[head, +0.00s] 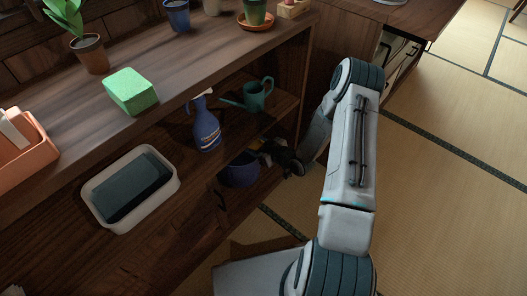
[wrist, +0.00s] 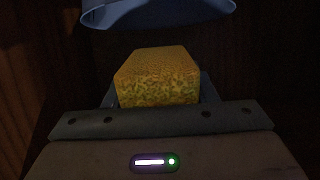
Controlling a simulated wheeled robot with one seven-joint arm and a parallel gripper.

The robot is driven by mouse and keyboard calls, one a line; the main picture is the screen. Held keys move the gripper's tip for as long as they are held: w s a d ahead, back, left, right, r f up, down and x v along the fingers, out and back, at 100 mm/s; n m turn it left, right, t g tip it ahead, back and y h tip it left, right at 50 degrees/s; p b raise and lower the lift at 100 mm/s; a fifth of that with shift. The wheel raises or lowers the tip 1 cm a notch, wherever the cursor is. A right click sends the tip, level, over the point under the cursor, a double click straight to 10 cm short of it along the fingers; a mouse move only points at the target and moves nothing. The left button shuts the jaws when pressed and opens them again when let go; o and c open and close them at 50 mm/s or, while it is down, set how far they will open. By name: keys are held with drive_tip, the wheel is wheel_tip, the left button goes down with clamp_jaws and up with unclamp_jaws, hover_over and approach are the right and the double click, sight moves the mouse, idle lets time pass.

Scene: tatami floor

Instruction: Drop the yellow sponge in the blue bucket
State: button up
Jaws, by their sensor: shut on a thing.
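The blue bucket (head: 238,173) stands in the dark lower compartment of the wooden shelf unit in the head view. In the wrist view its rim (wrist: 160,17) shows at the top, just beyond the sponge. My gripper (head: 268,150) reaches into that compartment at the bucket's right side. In the wrist view my gripper (wrist: 158,92) is shut on the yellow sponge (wrist: 157,80), with a finger on each side of it. In the head view the sponge is small and dark, partly hidden by the gripper. I cannot tell whether it is over the bucket's opening.
The tatami floor (head: 440,190) on the right is clear.

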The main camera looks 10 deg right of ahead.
drive_tip(key=w+a+b, duration=0.2)
drive_tip(key=w+a, duration=0.3)
drive_tip(key=w, duration=0.1)
drive_tip(key=shift+w, duration=0.4)
drive_tip(key=o, duration=1.1)
drive_tip(key=p+v, duration=0.3)
drive_tip(key=v, duration=1)
drive_tip(key=shift+w+r+p, duration=0.1)
drive_tip(key=shift+r+p, duration=0.05)
drive_tip(key=shift+p, duration=0.25)
drive_tip(key=shift+s+d, duration=0.3)
drive_tip(key=shift+s, duration=0.1)
